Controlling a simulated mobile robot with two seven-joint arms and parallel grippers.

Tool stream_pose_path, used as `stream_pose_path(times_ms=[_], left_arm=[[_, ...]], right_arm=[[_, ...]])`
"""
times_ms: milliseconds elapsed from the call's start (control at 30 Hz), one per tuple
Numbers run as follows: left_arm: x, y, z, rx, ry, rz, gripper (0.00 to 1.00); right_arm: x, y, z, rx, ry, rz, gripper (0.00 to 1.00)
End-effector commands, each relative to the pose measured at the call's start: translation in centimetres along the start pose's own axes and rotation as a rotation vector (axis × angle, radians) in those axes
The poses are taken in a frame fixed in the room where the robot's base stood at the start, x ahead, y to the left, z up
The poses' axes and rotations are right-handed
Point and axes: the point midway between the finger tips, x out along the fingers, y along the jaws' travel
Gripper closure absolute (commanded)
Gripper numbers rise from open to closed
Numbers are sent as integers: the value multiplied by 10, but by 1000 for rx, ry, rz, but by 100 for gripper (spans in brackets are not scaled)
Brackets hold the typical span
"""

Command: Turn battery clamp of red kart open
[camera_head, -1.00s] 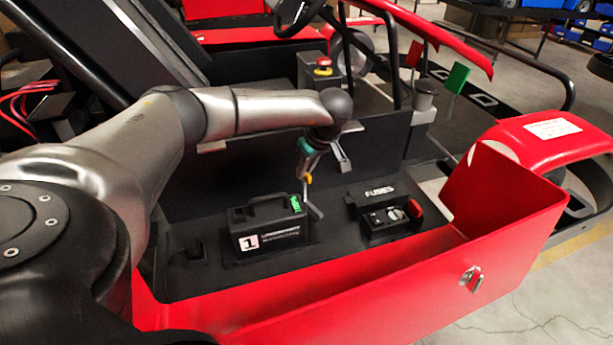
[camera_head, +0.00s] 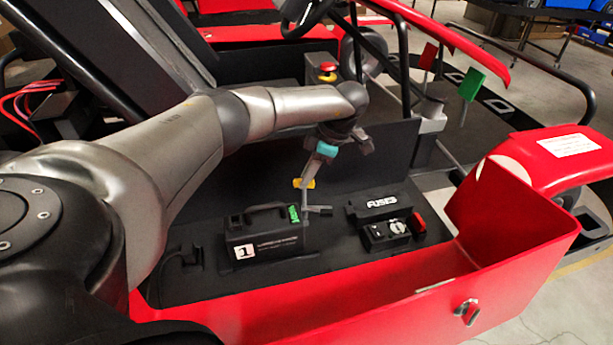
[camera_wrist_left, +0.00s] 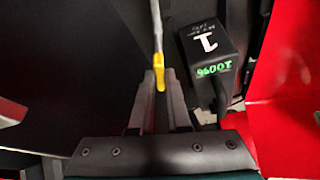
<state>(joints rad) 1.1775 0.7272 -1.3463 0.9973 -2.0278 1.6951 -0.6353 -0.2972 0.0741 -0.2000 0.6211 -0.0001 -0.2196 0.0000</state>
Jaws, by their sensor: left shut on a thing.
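The battery clamp is a thin grey rod (camera_head: 305,198) with a yellow grip (camera_head: 304,183). It stands beside the right end of the black battery (camera_head: 265,232), and a short grey bar at its lower end points right, away from the battery. My left gripper (camera_head: 307,180) reaches down from above and is shut on the yellow grip. In the left wrist view the yellow grip (camera_wrist_left: 159,79) sits between the two fingers (camera_wrist_left: 158,88), and the battery (camera_wrist_left: 208,48) is to their right. My right gripper is out of view.
A black fuse box (camera_head: 390,232) with a red part stands right of the battery. The red kart side panel (camera_head: 350,295) runs along the front. A black upright panel (camera_head: 385,165) rises behind. A red button (camera_head: 327,67) is farther back.

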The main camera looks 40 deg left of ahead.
Motion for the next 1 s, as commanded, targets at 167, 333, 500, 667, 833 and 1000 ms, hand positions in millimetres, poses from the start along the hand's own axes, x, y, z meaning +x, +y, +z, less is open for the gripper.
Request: stream_pose_path(times_ms=[167, 333, 500, 667, 833, 1000], left_arm=[[0, 2, 0, -123, -1, -48, 100], [0, 2, 0, -207, 0, -83, 100], [0, 1, -1, -258, 0, -106, 100], [0, 1, -1, -282, 0, -115, 100], [-1, 1, -1, -289, 0, -118, 100], [-1, 1, -1, -289, 0, -118, 100]], right_arm=[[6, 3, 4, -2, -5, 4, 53], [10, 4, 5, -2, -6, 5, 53], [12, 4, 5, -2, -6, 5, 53], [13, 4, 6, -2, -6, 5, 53], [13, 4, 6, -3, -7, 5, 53], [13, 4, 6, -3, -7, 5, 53]])
